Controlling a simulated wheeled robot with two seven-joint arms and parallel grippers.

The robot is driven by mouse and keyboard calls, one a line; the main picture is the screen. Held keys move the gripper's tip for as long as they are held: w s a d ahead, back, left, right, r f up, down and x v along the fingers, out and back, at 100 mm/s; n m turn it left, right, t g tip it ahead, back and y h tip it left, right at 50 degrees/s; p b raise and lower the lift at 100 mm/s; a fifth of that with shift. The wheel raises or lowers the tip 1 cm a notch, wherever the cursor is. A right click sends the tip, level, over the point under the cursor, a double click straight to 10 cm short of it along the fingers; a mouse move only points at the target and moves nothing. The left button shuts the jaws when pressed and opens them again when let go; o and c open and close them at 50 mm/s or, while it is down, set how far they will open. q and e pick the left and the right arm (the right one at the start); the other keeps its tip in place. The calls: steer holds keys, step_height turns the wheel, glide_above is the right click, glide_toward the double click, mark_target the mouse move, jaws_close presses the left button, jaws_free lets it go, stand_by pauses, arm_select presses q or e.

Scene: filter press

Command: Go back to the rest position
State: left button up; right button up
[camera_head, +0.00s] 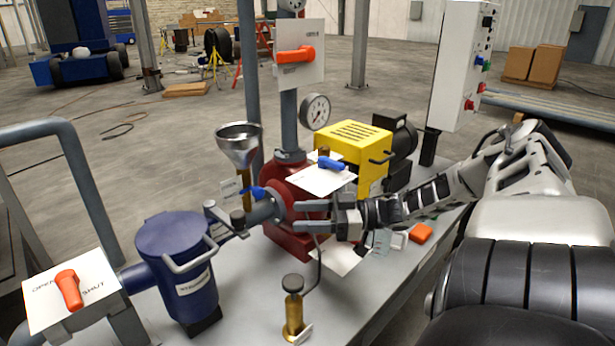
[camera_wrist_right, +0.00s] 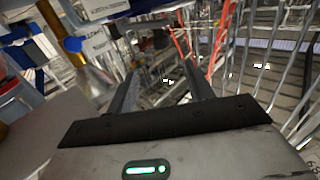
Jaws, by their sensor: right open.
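My right arm comes in from the right in the head view. Its gripper (camera_head: 300,216) points left in front of the red pump body (camera_head: 300,236), with its two fingers apart. I cannot tell whether the fingers touch anything there. In the right wrist view the gripper (camera_wrist_right: 163,82) shows both dark fingers spread, with nothing held between them. My left gripper does not show in either view.
A blue strainer (camera_head: 178,262) stands left of the gripper, and a steel funnel (camera_head: 239,145) rises behind. A brass fitting (camera_head: 293,312) stands in front. A yellow motor cover (camera_head: 352,142), control box (camera_head: 458,66) and orange block (camera_head: 421,232) lie nearby.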

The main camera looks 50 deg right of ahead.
stand_by(0.5)
steer(key=s+a+f+m+g+h, duration=0.2)
steer(key=a+f+h, duration=0.1)
steer(key=a+f, duration=0.75)
steer(key=s+a+f+m+g+h, duration=0.1)
steer(key=s+a+f+g+h, duration=0.15)
steer(key=a+f, duration=0.8)
steer(key=s+a+r+m+g+h, duration=0.3)
steer(key=s+a+r+g+h, duration=0.3)
steer(key=s, duration=0.5)
steer(key=w+a+f+n+t+y, duration=0.1)
steer(key=w+a+f+t+y, duration=0.2)
steer(key=w+a+f+t, duration=0.3)
steer(key=shift+a+t, duration=0.15)
steer(key=shift+t, duration=0.2)
steer(key=shift+y, duration=0.25)
